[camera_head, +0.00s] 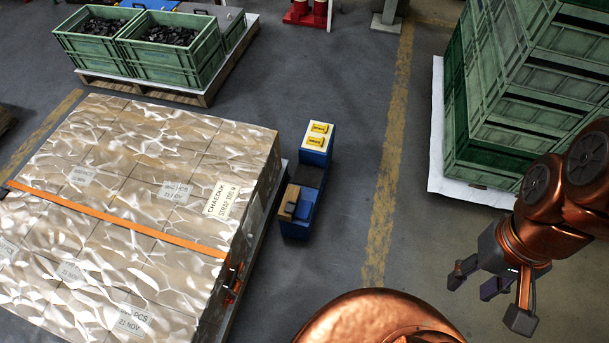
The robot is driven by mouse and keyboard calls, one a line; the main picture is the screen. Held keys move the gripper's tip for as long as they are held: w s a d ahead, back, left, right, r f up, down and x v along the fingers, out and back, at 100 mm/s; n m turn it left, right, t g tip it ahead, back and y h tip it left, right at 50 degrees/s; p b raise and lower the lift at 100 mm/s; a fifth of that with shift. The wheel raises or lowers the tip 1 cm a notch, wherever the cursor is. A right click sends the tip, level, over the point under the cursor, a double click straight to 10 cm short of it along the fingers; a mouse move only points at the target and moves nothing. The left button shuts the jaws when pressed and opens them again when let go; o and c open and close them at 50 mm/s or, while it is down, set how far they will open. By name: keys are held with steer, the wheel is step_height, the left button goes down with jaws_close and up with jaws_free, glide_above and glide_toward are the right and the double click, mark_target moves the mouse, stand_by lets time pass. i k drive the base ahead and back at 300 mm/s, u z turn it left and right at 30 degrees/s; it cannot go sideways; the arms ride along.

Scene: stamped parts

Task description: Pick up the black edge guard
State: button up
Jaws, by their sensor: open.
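A small dark piece (290,208), which may be the black edge guard, shows at the tan block (292,193) on the lower part of the blue cart (301,222). It is too small to tell its shape. My gripper (490,293) is at the lower right, open and empty, with its dark fingertips spread. It is well to the right of the cart, over the floor, and touches nothing.
A wrapped pallet load (130,190) with an orange strap (120,220) stands close left of the cart. Green crates (490,125) are stacked at right. Green bins (150,68) of dark parts stand at the back left. The floor (345,230) right of the cart is clear.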

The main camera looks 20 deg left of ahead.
mark_target(291, 207)
steer(key=i, duration=1.9)
steer(key=u, duration=5.35)
